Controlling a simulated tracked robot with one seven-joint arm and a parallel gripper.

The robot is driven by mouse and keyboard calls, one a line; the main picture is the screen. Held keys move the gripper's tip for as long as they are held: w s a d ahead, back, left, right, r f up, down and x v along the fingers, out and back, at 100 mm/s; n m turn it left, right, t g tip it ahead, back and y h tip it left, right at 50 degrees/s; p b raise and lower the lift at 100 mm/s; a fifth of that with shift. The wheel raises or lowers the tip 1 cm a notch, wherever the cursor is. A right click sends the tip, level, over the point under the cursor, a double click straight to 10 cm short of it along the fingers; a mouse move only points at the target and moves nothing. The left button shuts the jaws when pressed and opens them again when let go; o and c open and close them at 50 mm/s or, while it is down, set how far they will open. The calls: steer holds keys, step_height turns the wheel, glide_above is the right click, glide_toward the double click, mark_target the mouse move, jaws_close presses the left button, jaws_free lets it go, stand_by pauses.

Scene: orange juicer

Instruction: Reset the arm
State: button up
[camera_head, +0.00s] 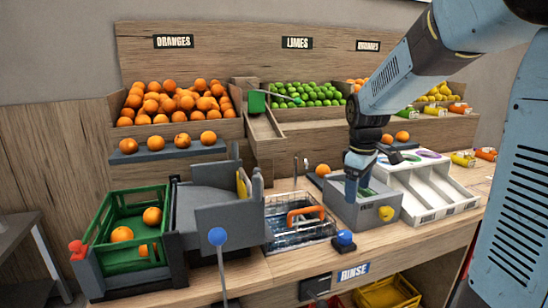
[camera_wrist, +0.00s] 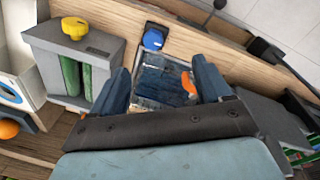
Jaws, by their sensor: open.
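My arm reaches in from the upper right of the head view, and my gripper (camera_head: 353,190) points down over the grey box (camera_head: 345,212) with the yellow knob. In the wrist view my gripper (camera_wrist: 160,70) shows two dark blue fingers spread apart with nothing held between them. The water-filled rinse basin (camera_wrist: 165,85) shows beyond and between the fingers. In the head view the basin (camera_head: 290,235) with its orange handle is just left of the grey box. Whether the fingertips touch the box is hard to tell.
A green crate (camera_head: 122,225) with several oranges stands at left beside the grey juicer machine (camera_head: 222,210). A blue button (camera_head: 345,238) sits at the counter's front. White sloped trays (camera_head: 430,185) are at right. Orange (camera_head: 178,103) and lime (camera_head: 305,95) bins stand behind.

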steer(key=s+r+m+t, duration=0.2)
steer(key=s+r+m, duration=0.1)
steer(key=s, duration=0.8)
steer(key=s+r+m+t, duration=0.2)
steer(key=s+r+m, duration=0.2)
steer(key=s, duration=0.7)
steer(key=shift+d+m+y, duration=0.2)
steer(key=shift+m+y, duration=0.1)
steer(key=shift+m, duration=1)
steer(key=shift+s, duration=0.1)
